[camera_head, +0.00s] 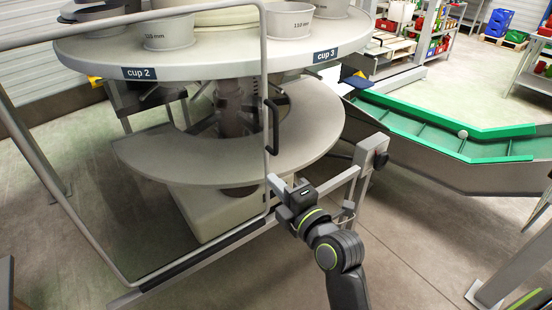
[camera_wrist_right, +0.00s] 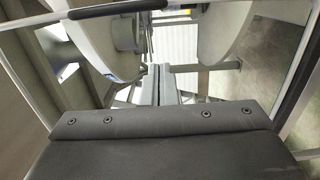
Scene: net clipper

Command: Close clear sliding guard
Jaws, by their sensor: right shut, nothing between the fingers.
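The clear sliding guard (camera_head: 264,75) shows as a grey tubular frame around a see-through area in front of the round machine. Its black handle (camera_head: 273,127) is on the right upright; a dark bar, apparently this handle, crosses the top of the right wrist view (camera_wrist_right: 118,9). My right gripper (camera_head: 275,184) is below the handle, close to the lower part of that upright. Its fingers (camera_wrist_right: 158,84) are together with nothing between them. Whether they touch the frame I cannot tell. My left gripper is not in view.
The round table (camera_head: 200,68) carries cups above a lower curved plate (camera_head: 310,130). A green conveyor (camera_head: 430,135) stands at right. Floor is open at front right.

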